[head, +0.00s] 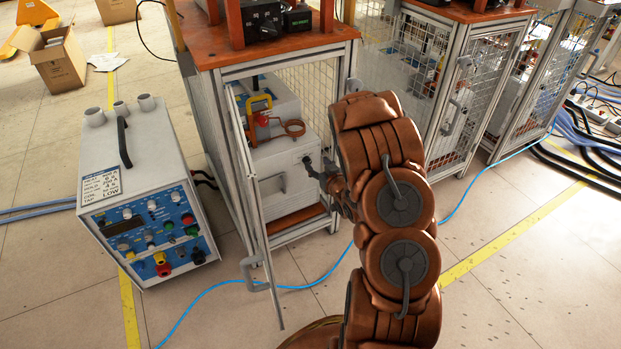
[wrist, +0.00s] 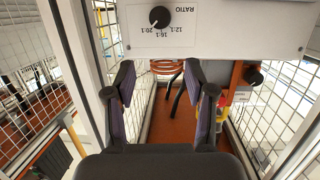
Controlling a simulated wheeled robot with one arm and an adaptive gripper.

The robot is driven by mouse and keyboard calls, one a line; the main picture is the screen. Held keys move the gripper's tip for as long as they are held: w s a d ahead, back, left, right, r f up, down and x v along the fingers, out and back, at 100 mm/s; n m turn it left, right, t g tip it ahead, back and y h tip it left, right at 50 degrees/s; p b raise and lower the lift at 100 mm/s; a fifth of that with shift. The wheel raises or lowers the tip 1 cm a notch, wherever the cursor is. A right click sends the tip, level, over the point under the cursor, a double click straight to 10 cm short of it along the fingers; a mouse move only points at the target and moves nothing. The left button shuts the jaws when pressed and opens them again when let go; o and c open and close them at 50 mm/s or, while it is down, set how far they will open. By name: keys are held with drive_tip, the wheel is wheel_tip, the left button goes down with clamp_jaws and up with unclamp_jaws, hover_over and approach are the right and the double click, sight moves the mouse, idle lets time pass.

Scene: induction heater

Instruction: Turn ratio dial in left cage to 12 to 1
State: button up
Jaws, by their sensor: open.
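The ratio dial (wrist: 159,17) is a small black knob on a white panel (wrist: 230,35) at the top of the wrist view. Its labels 12:1, 16:1 and 20:1 and the word RATIO appear upside down. Its white mark seems to point toward the 20:1 side. My gripper (wrist: 158,85) is open and empty, its fingers apart below the dial and not touching it. In the head view my gripper (head: 318,170) is at the open front of the left cage (head: 220,130), beside a white unit (head: 285,175).
The cage door (head: 255,200) stands open. A second black knob (wrist: 253,76) is at right in the wrist view. A power unit (head: 145,200) stands left; a blue cable (head: 210,290) crosses the floor.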

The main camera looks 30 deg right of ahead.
wheel_tip(320, 180, down, 5)
drive_tip(key=s+m+t+b, duration=0.1)
drive_tip(key=s+t+b, duration=0.1)
drive_tip(key=t+b, duration=0.1)
drive_tip(key=w+b, duration=0.2)
drive_tip(key=w, duration=0.6)
drive_tip(key=shift+d, duration=0.45)
drive_tip(key=shift+w+f, duration=0.1)
clamp_jaws()
